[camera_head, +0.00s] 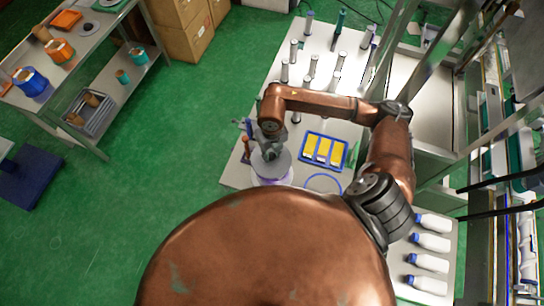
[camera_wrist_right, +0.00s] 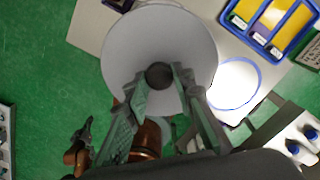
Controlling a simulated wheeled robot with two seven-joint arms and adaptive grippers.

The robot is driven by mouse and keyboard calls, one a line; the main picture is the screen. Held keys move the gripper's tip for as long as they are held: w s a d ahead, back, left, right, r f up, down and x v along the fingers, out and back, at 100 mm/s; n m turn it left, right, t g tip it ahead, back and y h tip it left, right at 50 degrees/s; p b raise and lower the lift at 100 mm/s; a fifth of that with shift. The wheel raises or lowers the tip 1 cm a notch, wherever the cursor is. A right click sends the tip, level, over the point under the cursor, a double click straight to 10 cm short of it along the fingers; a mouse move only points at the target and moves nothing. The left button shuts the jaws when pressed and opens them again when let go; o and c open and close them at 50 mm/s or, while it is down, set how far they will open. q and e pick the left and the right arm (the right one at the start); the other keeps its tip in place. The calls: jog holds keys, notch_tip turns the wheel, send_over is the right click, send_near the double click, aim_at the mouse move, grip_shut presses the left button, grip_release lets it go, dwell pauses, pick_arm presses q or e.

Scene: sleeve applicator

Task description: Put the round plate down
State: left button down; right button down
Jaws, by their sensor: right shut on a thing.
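The round plate (camera_head: 281,167) is a flat grey disc over the near left corner of the table. In the right wrist view, the plate (camera_wrist_right: 160,35) fills the top middle and has a dark round knob (camera_wrist_right: 160,75) at its centre. My right gripper (camera_head: 270,151) is over the plate, with its fingers shut on the knob. A pale purple edge shows just below the plate in the head view; I cannot tell whether the plate touches anything beneath. My left gripper (camera_wrist_right: 84,132) appears small, dark and low left in the wrist view; its opening is unclear.
A blue tray (camera_head: 304,138) with yellow blocks lies right of the plate. Several upright cylinders (camera_head: 313,65) stand farther back on the table (camera_head: 262,92).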

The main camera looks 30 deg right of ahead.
aim_at(272, 156)
notch_tip(272, 156, down, 2)
jog(key=shift+s+f+p, duration=0.1)
jog(key=shift+f+p, duration=0.1)
jog(key=shift+p, duration=0.5)
jog(key=shift+f, duration=0.3)
jog(key=shift+f, duration=0.15)
jog(key=shift+f+b, duration=0.55)
jog(key=shift+b, duration=0.2)
jog(key=c, duration=1.6)
grip_release()
jog(key=shift+r, duration=0.2)
